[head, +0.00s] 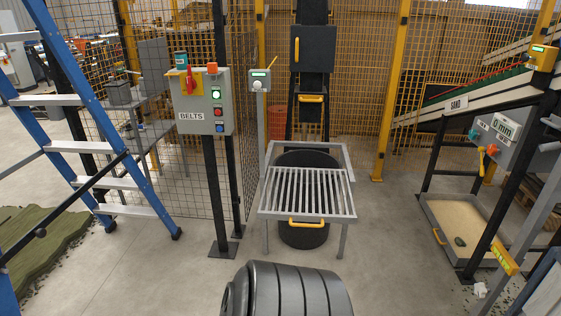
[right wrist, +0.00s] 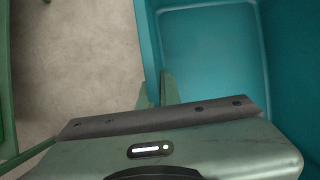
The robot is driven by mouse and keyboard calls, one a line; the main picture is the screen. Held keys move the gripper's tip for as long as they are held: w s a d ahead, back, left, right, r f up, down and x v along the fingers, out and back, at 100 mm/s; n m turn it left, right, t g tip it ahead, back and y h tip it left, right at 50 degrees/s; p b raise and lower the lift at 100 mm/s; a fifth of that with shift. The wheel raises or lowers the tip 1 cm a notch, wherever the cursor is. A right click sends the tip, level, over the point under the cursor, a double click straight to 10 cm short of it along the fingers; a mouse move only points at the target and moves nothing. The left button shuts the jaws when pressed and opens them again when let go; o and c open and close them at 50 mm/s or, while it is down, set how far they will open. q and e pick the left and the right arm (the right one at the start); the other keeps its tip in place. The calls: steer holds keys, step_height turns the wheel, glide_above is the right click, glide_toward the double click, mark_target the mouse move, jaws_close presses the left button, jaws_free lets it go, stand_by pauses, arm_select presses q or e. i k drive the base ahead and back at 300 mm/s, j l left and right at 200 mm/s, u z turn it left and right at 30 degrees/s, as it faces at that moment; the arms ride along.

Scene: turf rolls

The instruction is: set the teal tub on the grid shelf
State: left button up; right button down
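The grid shelf (head: 308,192), a pale grey slatted rack with a yellow front handle, stands in the middle of the head view; its slats are bare. The teal tub (right wrist: 212,60) fills the upper right of the right wrist view, seen from above into its empty-looking inside. My right gripper (right wrist: 157,90) has one finger on each side of the tub's near-left wall and appears closed on it. The tub's far parts run out of the frame. Neither gripper, nor the tub, shows in the head view.
A black round bin (head: 303,235) stands under the shelf. A BELTS control box (head: 202,102) on posts is to its left, with a blue stepladder (head: 105,120) farther left. A sand tray (head: 465,230) lies at right.

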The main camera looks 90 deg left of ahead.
mark_target(307, 188)
steer(key=j+u, duration=0.35)
steer(key=j, duration=0.15)
steer(key=j+u, duration=0.35)
steer(key=j, duration=0.15)
steer(key=j+u, duration=0.4)
steer(key=i+j+u, duration=0.2)
steer(key=j+u, duration=0.15)
steer(key=j, duration=0.15)
steer(key=i+j+u, duration=0.2)
steer(key=j+u, duration=0.15)
steer(key=j, duration=0.1)
